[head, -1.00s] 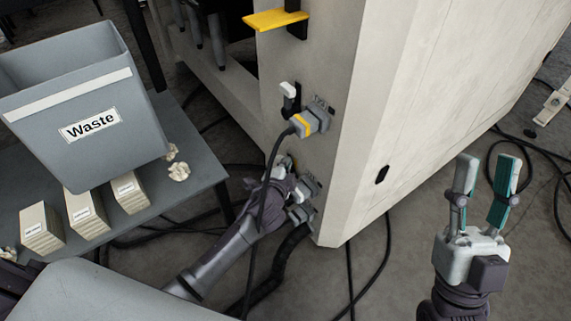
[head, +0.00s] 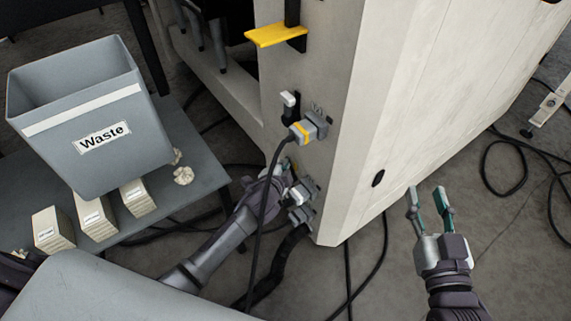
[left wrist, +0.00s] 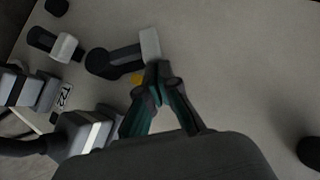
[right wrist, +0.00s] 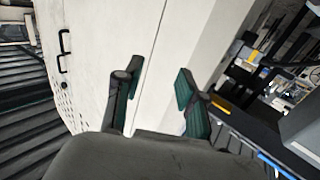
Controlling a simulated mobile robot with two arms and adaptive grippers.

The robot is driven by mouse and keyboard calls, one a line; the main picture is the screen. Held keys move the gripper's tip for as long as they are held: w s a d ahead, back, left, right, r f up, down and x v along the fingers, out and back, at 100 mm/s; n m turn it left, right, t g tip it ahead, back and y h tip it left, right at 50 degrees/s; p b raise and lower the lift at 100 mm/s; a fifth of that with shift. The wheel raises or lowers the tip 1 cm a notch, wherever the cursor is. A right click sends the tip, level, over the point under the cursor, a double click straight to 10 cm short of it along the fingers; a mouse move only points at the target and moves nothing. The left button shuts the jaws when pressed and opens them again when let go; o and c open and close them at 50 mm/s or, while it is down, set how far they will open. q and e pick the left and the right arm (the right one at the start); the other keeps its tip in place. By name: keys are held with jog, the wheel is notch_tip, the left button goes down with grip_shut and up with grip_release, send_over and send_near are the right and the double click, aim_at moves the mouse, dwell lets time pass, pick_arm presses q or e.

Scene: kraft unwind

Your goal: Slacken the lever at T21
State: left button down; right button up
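The lever with a black pivot and pale handle (left wrist: 150,45) is on the cream panel in the left wrist view. A partly readable label beginning "T2" (left wrist: 65,97) sits beside a grey connector. My left gripper (left wrist: 159,70) has its fingertips drawn together at the near end of that handle; whether they pinch it is unclear. In the head view my left gripper (head: 284,172) is against the panel's lower part and mostly hides this lever. My right gripper (head: 428,192) is open and empty, right of the cabinet; its parted fingers also show in the right wrist view (right wrist: 158,72).
Another pale-tipped lever (head: 289,99) stands above a yellow-striped plug (head: 304,131). A black cable hangs from the plug across my left arm. Grey connectors (head: 300,190) sit beside the left gripper. A yellow handle (head: 277,34) juts out above. A waste bin (head: 95,150) stands left.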

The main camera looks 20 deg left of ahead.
aim_at(277, 160)
jog(key=s+d+f+g+h+p, duration=0.25)
jog(key=s+f+g, duration=0.35)
jog(key=f+g, duration=0.3)
pick_arm(q)
jog(key=w+a+g+p, duration=0.1)
jog(key=p, duration=0.1)
jog(key=a+n+h+p, duration=0.1)
jog(key=shift+w+a+f+g+p, duration=0.2)
jog(key=shift+w+g+p, duration=0.2)
jog(key=shift+w+a+f, duration=0.5)
jog(key=shift+a+f, duration=0.05)
jog(key=shift+a, duration=0.1)
pick_arm(e)
jog(key=s+d+f+g, duration=0.2)
jog(key=s, duration=0.3)
jog(key=s+d+f+g+h, duration=0.1)
jog(key=s+d+f+g, duration=0.1)
jog(key=s, duration=0.3)
jog(key=shift+m+g, duration=0.4)
jog(key=shift+g, duration=0.2)
jog(key=shift+f, duration=0.1)
